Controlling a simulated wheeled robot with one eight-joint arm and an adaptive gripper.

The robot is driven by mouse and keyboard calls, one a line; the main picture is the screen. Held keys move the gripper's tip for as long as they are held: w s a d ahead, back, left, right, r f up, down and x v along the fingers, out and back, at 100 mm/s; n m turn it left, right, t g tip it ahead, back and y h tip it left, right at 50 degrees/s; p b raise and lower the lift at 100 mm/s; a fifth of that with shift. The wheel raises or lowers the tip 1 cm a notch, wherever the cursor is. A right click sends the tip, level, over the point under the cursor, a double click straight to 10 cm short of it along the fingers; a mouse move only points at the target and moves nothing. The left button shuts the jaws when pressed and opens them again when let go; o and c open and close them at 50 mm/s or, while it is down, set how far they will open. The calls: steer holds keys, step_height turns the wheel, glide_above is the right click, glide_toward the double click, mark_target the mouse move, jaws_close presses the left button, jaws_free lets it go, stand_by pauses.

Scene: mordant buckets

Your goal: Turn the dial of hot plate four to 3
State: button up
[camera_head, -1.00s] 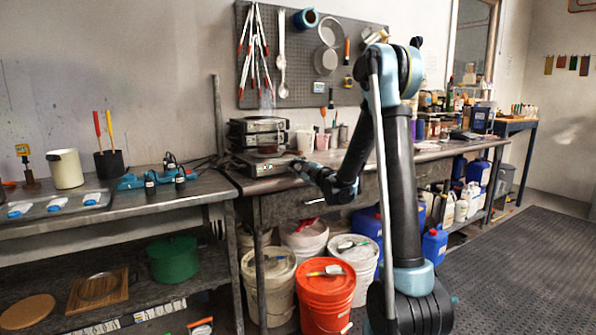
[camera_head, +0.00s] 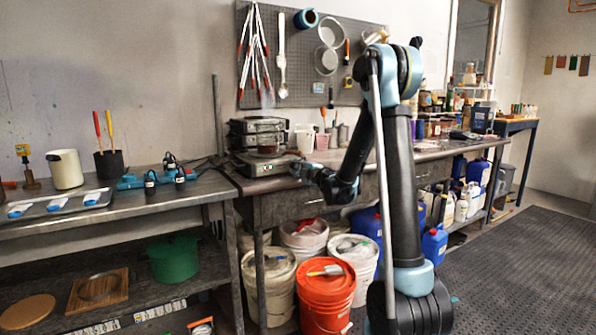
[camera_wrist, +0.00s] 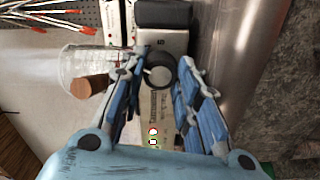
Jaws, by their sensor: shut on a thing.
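The hot plate (camera_head: 262,167) sits on the metal bench in the head view, at the front of a stack of similar units. In the wrist view its pale front panel (camera_wrist: 166,42) carries a round black dial (camera_wrist: 158,70) with a light pointer. My gripper (camera_wrist: 162,74) has one blue finger on each side of the dial and is shut on it. In the head view my gripper (camera_head: 303,172) is at the right end of the hot plate, too small for the fingers to show clearly. The number at the pointer is not readable.
A clear glass beaker (camera_wrist: 84,62) and a brown round piece (camera_wrist: 82,89) are close left of my fingers in the wrist view. Stacked units (camera_head: 257,128) stand behind the hot plate. Buckets, among them an orange one (camera_head: 326,300), stand below the bench.

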steer(key=shift+s+a+n, duration=0.1)
steer(key=shift+s+n, duration=0.1)
steer(key=shift+n, duration=0.3)
steer(key=o, duration=0.8)
steer(key=shift+w+f, duration=0.1)
steer(key=v, duration=1.2)
